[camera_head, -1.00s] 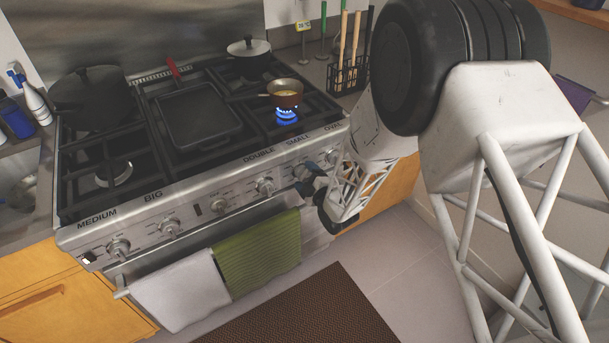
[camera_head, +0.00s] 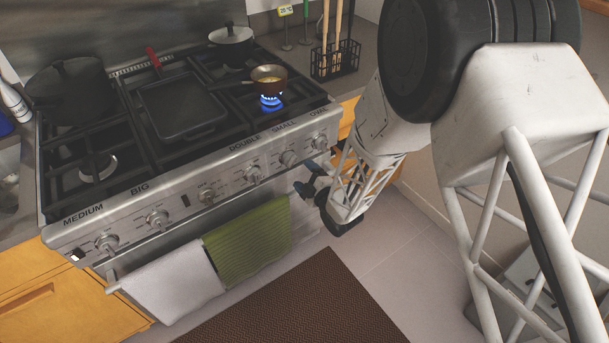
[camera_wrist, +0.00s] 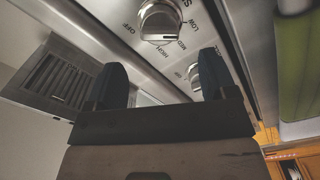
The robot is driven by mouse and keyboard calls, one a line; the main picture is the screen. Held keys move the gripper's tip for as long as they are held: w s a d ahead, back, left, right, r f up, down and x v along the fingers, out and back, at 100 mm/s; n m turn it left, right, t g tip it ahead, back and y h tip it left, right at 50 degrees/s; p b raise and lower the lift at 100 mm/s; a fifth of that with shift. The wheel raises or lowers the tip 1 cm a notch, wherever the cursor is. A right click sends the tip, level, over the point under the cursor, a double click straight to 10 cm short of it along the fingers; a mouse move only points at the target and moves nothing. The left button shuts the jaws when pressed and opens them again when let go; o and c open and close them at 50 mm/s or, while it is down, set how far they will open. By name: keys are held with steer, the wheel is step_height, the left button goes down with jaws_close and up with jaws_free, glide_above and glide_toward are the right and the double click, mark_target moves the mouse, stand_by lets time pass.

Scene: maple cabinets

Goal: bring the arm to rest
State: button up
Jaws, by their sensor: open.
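My gripper (camera_head: 311,181) is at the front of the stove, close to the right end of its knob panel. Its two blue-tipped fingers stand apart with nothing between them. In the wrist view my gripper (camera_wrist: 162,85) points toward the panel, and a knob (camera_wrist: 160,22) marked OFF, LOW, MED and HIGH shows beyond the fingers. I cannot tell whether any fingertip touches the stove. My white arm (camera_head: 383,120) reaches down from the upper right of the head view.
A black griddle pan (camera_head: 182,108) and lidded pots stand on the stove (camera_head: 140,190). A green towel (camera_head: 247,240) and a white towel (camera_head: 172,277) hang in front. A dark mat (camera_head: 295,305) lies on the floor.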

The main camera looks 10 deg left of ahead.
steer(key=w+d+r+m+h, duration=0.2)
steer(key=d+r+h, duration=0.1)
steer(key=d+r, duration=0.15)
steer(key=w+d+r+m+h, duration=0.2)
steer(key=d+r+m+h, duration=0.15)
steer(key=r, duration=0.25)
steer(key=s+d+r+m+g+h, duration=0.1)
steer(key=s+d+r+m+h, duration=0.15)
steer(key=d+r, duration=0.35)
steer(key=s+d+r+m+g+h, duration=0.2)
steer(key=s+d+r+m, duration=0.1)
steer(key=d+r, duration=0.3)
steer(key=s+d+r+m+g, duration=0.2)
steer(key=s+d+r+m, duration=0.1)
steer(key=s, duration=0.7)
steer(key=s+d+r+m+g+h, duration=0.1)
steer(key=s+d+r+m, duration=0.3)
steer(key=s, duration=0.6)
steer(key=s+d+r+m+g, duration=0.3)
steer(key=s+d+r+g, duration=0.1)
steer(key=s, duration=0.6)
steer(key=shift+r+h, duration=0.35)
steer(key=shift+h, duration=0.05)
